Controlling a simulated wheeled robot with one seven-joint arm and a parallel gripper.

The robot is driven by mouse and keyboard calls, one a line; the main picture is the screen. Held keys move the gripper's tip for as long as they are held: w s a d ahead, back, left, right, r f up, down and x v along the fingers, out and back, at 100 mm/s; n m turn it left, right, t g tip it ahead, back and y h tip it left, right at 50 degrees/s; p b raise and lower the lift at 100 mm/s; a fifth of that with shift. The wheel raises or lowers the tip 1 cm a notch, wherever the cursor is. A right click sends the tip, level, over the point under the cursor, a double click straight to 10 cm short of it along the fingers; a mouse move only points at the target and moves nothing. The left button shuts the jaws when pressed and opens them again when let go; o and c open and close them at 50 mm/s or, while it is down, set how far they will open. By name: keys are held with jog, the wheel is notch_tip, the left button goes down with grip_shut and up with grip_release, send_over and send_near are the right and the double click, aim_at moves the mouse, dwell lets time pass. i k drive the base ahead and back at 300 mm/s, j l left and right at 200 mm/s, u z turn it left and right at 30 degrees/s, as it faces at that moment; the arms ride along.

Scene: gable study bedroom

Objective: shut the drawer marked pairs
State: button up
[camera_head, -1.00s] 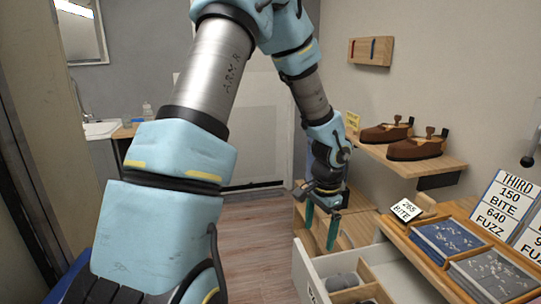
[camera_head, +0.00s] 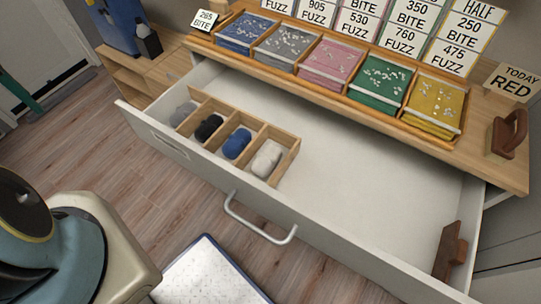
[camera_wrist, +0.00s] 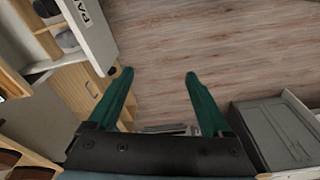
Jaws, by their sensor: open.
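The white drawer (camera_head: 380,210) under the wooden counter stands pulled well out. Its front has a bar handle (camera_head: 260,222) and a label (camera_head: 170,146) too slanted to read in the head view. The wrist view shows the drawer front (camera_wrist: 92,35) at upper left, with the letters "PA" visible. Inside is a wooden divider (camera_head: 285,165) with several rolled sock-like bundles, and a brown wooden piece (camera_head: 450,250) at the right end. My gripper (camera_wrist: 158,73) is open and empty, its green fingers apart over floor, to the side of the drawer and not touching it.
The counter (camera_head: 510,170) holds trays of coloured cards, price signs and a brown stamp-like block (camera_head: 507,133). A white-topped, blue-edged object (camera_head: 210,275) lies below the drawer front. A grey box-like unit (camera_wrist: 275,135) is at lower right in the wrist view. Wood floor is clear between.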

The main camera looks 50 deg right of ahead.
aim_at(377, 204)
jog(key=z, duration=0.45)
jog(key=j+z, duration=0.15)
jog(key=z, duration=0.3)
jog(key=i+j+z, duration=0.1)
jog(key=z, duration=0.75)
jog(key=j+z, duration=0.15)
jog(key=z, duration=0.75)
jog(key=j+z, duration=0.15)
jog(key=z, duration=0.3)
jog(key=k+l, duration=0.05)
